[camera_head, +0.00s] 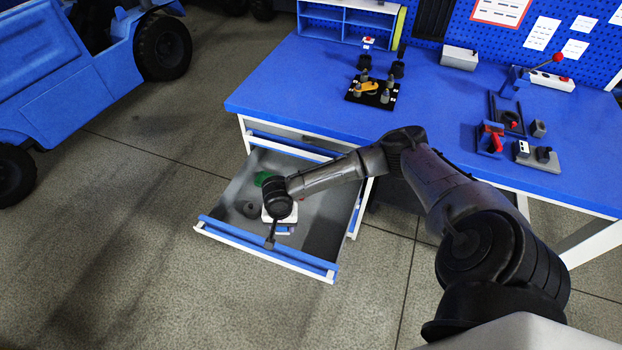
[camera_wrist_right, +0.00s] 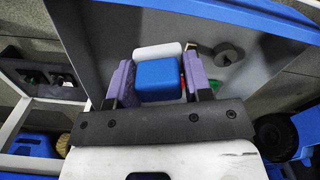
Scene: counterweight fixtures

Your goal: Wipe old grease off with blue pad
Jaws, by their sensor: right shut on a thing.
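My right gripper (camera_head: 281,222) reaches down into the open grey drawer (camera_head: 322,228) under the bench. In the right wrist view its two purple fingers (camera_wrist_right: 158,82) are shut on a blue block-like pad (camera_wrist_right: 160,80). A white piece (camera_wrist_right: 158,53) shows just behind the pad; I cannot tell whether it belongs to it. In the head view the arm hides most of the pad. No grease can be made out. My left gripper is not in view.
A green item (camera_head: 263,178) and a dark round item (camera_head: 250,209) lie in the drawer. On the blue bench (camera_head: 300,95) stand a black plate fixture with an orange part (camera_head: 369,86), a grey bin (camera_head: 459,58) and red-handled clamps (camera_head: 494,138). A blue vehicle (camera_head: 75,75) stands left.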

